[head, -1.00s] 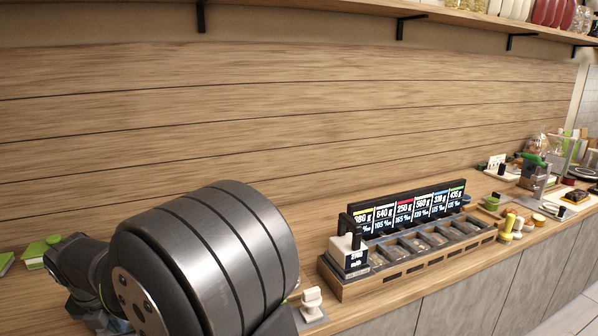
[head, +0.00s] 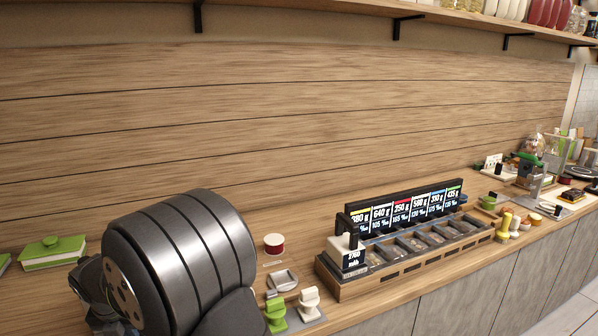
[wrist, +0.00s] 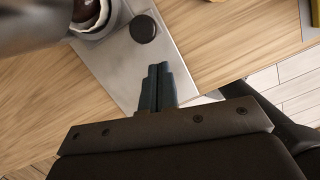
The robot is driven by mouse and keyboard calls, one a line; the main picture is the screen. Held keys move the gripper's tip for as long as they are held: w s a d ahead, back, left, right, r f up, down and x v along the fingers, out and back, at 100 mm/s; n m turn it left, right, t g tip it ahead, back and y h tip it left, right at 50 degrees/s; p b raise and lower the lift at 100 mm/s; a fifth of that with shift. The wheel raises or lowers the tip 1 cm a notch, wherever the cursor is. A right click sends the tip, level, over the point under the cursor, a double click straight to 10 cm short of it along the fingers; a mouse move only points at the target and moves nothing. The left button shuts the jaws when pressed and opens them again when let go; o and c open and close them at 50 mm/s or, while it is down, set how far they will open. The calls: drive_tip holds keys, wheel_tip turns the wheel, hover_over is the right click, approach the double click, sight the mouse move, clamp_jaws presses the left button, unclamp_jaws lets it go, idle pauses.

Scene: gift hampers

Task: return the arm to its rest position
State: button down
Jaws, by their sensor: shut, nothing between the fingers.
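My gripper (wrist: 158,86) shows in the wrist view with its two dark fingers together and nothing between them. It points over a grey metal plate (wrist: 160,42) on the wooden counter, near the counter's front edge. In the head view my large grey arm link fills the lower left, and the gripper itself is hidden there.
A compartment tray (head: 385,283) with number displays stands at centre right. Near my arm are a red and white spool (head: 273,243), a green stand (head: 275,313) and a cream stand (head: 308,301). A green box (head: 52,252) sits at left. A shelf (head: 440,14) runs above.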

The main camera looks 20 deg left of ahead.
drive_tip(key=s+d, duration=0.9)
drive_tip(key=s, duration=0.1)
drive_tip(key=s+a+r+m, duration=0.1)
drive_tip(key=a+r+m, duration=0.2)
drive_tip(key=r, duration=0.8)
drive_tip(key=shift+s+m+t, duration=0.25)
drive_tip(key=shift+m+t, duration=0.15)
drive_tip(key=shift+m, duration=0.8)
